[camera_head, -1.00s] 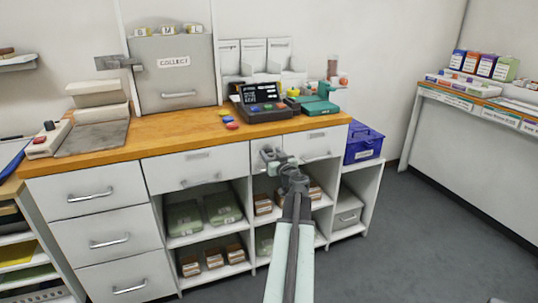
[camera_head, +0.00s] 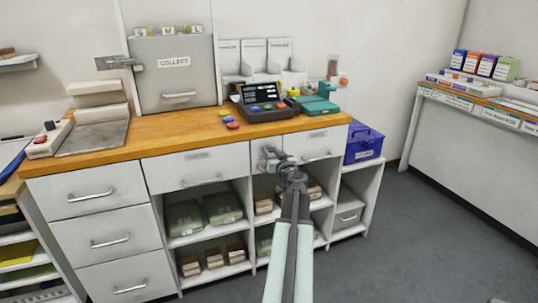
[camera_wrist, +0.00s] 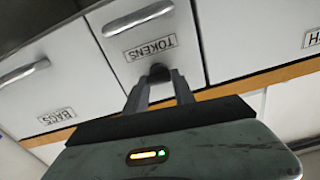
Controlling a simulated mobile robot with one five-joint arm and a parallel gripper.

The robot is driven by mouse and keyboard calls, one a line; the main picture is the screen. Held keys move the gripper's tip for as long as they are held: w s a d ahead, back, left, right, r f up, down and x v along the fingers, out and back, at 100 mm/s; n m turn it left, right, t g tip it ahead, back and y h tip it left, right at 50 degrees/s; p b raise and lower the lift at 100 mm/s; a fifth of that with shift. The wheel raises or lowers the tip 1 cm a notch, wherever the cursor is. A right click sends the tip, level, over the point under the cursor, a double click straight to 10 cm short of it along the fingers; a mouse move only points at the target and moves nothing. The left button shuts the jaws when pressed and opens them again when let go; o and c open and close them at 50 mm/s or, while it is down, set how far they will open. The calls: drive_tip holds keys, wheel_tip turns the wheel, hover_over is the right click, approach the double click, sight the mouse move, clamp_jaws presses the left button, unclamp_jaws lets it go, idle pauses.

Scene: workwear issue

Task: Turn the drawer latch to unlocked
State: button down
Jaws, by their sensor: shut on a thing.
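The drawer latch (camera_wrist: 158,72) is a small dark knob on the front of the white TOKENS drawer (camera_wrist: 190,50), between its label and the worktop edge. My gripper (camera_wrist: 159,78) is shut on the latch, one finger on each side, in the wrist view. That view is roughly upside down. In the head view my gripper (camera_head: 270,155) reaches the narrow drawer under the worktop and hides the latch. I cannot read the latch's locked or unlocked position. The TOKENS drawer looks closed, with a metal handle (camera_wrist: 138,18).
The BAGS drawer (camera_head: 318,146) is beside it on the right. The wooden worktop (camera_head: 185,133) above carries a dark terminal (camera_head: 263,100) and coloured buttons. Open shelves with brown boxes (camera_head: 214,258) lie below. A blue box (camera_head: 363,144) stands at the right; the floor there is clear.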

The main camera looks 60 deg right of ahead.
drive_tip(key=m, duration=0.4)
drive_tip(key=shift+w, duration=0.1)
drive_tip(key=m, duration=0.4)
drive_tip(key=shift+m, duration=0.4)
drive_tip(key=m, duration=0.4)
drive_tip(key=shift+d+f, duration=0.1)
drive_tip(key=shift+m, duration=1.9)
drive_tip(key=shift+f, duration=0.1)
drive_tip(key=c, duration=1)
unclamp_jaws()
drive_tip(key=shift+c, duration=0.2)
